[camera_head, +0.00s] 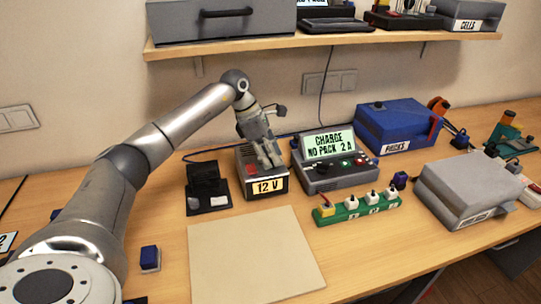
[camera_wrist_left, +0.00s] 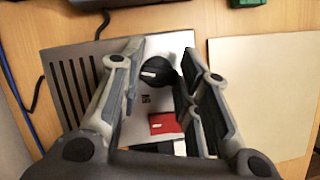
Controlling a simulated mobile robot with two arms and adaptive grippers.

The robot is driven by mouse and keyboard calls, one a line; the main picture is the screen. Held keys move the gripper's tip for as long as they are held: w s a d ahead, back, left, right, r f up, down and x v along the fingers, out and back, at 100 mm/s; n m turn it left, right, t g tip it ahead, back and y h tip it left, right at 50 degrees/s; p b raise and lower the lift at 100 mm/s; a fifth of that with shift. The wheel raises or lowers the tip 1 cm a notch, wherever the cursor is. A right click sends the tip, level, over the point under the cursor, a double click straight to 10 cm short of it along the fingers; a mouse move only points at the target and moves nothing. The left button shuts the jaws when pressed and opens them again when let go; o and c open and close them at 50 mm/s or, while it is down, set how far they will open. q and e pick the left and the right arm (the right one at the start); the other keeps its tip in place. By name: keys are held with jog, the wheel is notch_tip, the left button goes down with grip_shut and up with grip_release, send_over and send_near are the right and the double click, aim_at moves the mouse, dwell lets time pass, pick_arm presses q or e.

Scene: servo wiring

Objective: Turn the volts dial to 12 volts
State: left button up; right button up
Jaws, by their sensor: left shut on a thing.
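The power supply (camera_head: 249,176) is a grey box on the bench with a lit front display (camera_head: 268,186) reading 12 V. Its volts dial (camera_wrist_left: 157,74) is a round black knob with a white mark, on the pale top face. A red switch (camera_wrist_left: 164,123) sits beside the dial. My left gripper (camera_head: 268,160) reaches down onto the top of the box from behind. In the left wrist view the fingers (camera_wrist_left: 160,82) stand on either side of the dial, shut on it. In the head view the fingers hide the dial. My right gripper is not in view.
A charger (camera_head: 335,175) reading CHARGE NO PACK 2 A stands close on the right. A black stand (camera_head: 206,190) is close on the left. A green strip (camera_head: 357,208) and a blank beige mat (camera_head: 255,255) lie in front. A shelf (camera_head: 325,40) overhangs the back.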

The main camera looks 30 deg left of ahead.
pick_arm(q)
jog(key=shift+r+m, duration=0.1)
jog(key=shift+m, duration=0.2)
jog(key=o, duration=1)
jog(key=shift+c, duration=0.2)
jog(key=shift+o, duration=0.2)
jog(key=v, duration=0.3)
jog(key=shift+w, duration=0.1)
jog(key=s+a, duration=0.6)
jog(key=a, duration=0.4)
jog(key=shift+a, duration=0.25)
